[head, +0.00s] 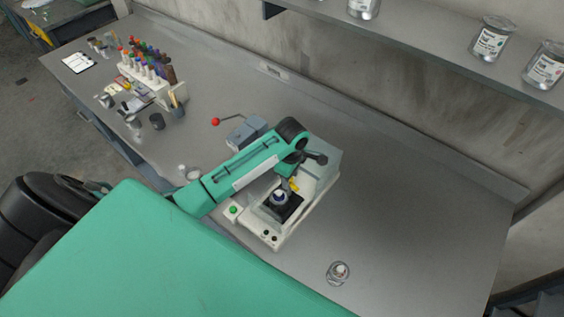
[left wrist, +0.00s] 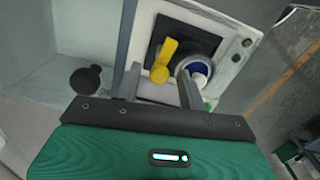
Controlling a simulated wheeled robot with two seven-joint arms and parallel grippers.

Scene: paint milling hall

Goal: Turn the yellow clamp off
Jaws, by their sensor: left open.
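The yellow clamp (head: 294,186) is a small lever on the pale machine (head: 265,239). In the left wrist view the clamp (left wrist: 164,58) stands before a black plate, with its rounded end toward my gripper. My left gripper (head: 288,187) reaches down over the machine. In the left wrist view the left gripper (left wrist: 159,92) is open, with one finger on each side of the clamp's lower end. I cannot tell whether a finger touches it. My right gripper is not in view.
A green button (head: 233,210) is on the machine's left corner. A grey device with a red-knobbed lever (head: 216,121) stands behind my arm. A glass jar (head: 338,272) stands in front. Colourful bottles fill a rack at the far left. The bench's right side is clear.

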